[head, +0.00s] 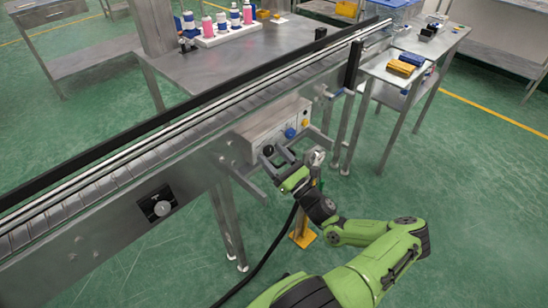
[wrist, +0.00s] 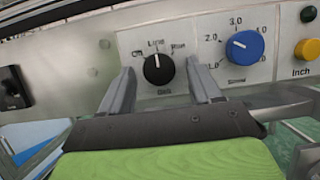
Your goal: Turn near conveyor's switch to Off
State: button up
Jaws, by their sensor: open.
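The near conveyor's switch is a black rotary knob (wrist: 158,70) on a steel control box (head: 262,130). In the wrist view its white mark points about straight up, toward the middle label, which reads like "Line". A label at its upper left looks like "Off", and one at its upper right like "Run"; the lettering is small. My gripper (wrist: 160,66) is open, with one finger on each side of the knob. I cannot tell whether the fingers touch it. In the head view my gripper (head: 271,155) is at the box's front face, by the knob (head: 268,150).
A blue speed knob (wrist: 240,46) is close to my right finger, with a yellow button (wrist: 307,49) beyond it. A black-plated switch (head: 158,203) is on the conveyor's side (head: 100,232). A small steel table (head: 388,73) stands behind, to the right. Green floor is open at lower right.

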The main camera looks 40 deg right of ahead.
jog(key=c, duration=1)
jog(key=shift+c, duration=0.2)
jog(key=shift+n, duration=0.6)
jog(key=n+y, duration=0.1)
jog(key=n, duration=0.1)
jog(key=n+y, duration=0.1)
jog(key=n, duration=0.1)
jog(key=n+y, duration=0.1)
jog(key=n, duration=0.1)
jog(key=shift+d+n+g+y+b, duration=0.25)
jog(key=shift+n+g+y+b, duration=0.05)
jog(key=shift+g+y, duration=0.1)
jog(key=n+g+y, duration=0.1)
jog(key=n, duration=0.2)
jog(key=n+g+y, duration=0.1)
jog(key=n, duration=0.2)
jog(key=shift+d+r, duration=0.15)
jog(key=shift+r, duration=0.05)
jog(key=shift+n, duration=0.3)
jog(key=o, duration=1)
jog(key=shift+y, duration=0.3)
jog(key=shift+o, duration=0.2)
